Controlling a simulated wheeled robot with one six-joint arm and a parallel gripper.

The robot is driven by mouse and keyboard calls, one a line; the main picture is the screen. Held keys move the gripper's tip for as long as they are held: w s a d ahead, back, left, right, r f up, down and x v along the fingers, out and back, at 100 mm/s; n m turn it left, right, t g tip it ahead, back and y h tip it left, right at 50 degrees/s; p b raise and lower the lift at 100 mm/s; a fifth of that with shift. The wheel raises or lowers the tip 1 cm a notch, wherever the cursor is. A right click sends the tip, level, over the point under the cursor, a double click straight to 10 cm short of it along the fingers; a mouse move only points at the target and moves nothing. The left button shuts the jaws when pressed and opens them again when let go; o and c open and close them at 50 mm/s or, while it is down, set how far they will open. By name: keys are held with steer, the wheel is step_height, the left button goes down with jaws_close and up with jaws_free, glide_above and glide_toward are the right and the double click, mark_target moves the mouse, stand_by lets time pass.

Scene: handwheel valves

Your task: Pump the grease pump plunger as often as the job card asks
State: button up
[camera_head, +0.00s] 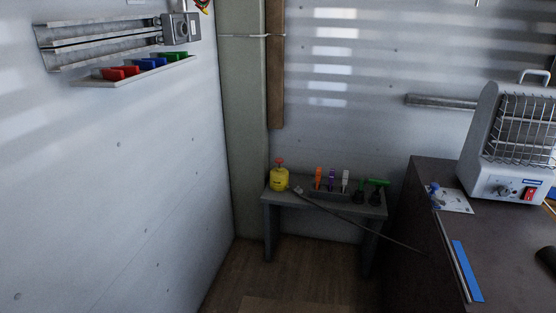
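A small yellow container with a red knob on top (280,176) stands upright at the left end of a low grey table in the far corner. It looks like the grease pump with its plunger, but it is small in the picture and I cannot tell how far the knob is raised. A white sheet (456,205) lies on the dark bench at the right, with a small blue item at its left edge. Any writing on it is too small to read, and I cannot tell whether it is the job card. My gripper is not in view.
The low grey table (269,199) also holds orange, purple, white and green-handled items. A thin dark rod or hose slants from it toward the dark bench (425,178). A caged heater (505,150) stands on the bench. A wall shelf (88,80) holds coloured items. Floor left of the bench is clear.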

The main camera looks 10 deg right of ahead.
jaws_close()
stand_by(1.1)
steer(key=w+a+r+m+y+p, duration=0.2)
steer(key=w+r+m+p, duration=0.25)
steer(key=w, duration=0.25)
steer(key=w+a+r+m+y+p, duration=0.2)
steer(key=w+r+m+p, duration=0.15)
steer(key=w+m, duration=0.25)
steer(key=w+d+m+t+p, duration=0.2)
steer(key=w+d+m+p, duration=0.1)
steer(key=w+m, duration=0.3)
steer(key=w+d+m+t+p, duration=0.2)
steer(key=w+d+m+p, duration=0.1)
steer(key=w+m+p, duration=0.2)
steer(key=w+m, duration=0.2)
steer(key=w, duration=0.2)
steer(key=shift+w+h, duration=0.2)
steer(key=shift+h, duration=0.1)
